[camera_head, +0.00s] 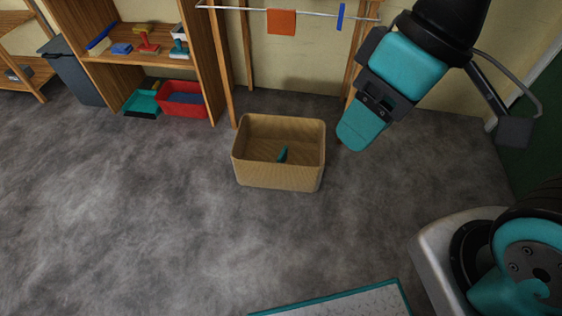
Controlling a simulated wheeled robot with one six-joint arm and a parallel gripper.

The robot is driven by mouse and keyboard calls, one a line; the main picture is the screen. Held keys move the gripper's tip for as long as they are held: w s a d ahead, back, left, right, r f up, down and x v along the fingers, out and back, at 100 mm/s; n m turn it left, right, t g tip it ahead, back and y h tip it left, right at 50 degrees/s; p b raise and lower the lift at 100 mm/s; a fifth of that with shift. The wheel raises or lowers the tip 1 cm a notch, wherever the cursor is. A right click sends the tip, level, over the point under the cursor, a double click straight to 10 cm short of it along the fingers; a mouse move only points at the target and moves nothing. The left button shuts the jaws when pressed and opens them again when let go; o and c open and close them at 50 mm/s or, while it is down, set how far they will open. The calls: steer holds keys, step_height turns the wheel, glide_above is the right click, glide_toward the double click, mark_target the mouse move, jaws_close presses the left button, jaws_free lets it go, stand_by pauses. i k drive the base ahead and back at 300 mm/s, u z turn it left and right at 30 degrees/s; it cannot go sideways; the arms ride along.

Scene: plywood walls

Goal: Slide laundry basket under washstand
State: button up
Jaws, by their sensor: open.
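The laundry basket (279,178), a tan woven-looking box with an open top, stands upright on the grey floor near the middle of the view. A small teal thing lies inside it. No basin shows, so I cannot tell for sure which piece is the washstand; wooden uprights (246,48) stand behind the basket, with a metal rail across them. My gripper (358,134) is open, pointing down just right of the basket and apparently apart from it. Its fingers overlap from this side, so the gap between them is hidden.
A wooden shelf (140,44) with brushes stands at the left, with a red tub (183,99) and a teal dustpan (142,102) under it. A grey bin (74,70) is beside it. An orange cloth (281,21) hangs on the rail.

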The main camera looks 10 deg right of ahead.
mark_target(260, 139)
steer(key=z, duration=0.45)
steer(key=k, duration=0.55)
steer(key=u, duration=0.15)
steer(key=i, duration=0.7)
steer(key=u, duration=0.5)
steer(key=i, duration=0.85)
steer(key=z, duration=0.35)
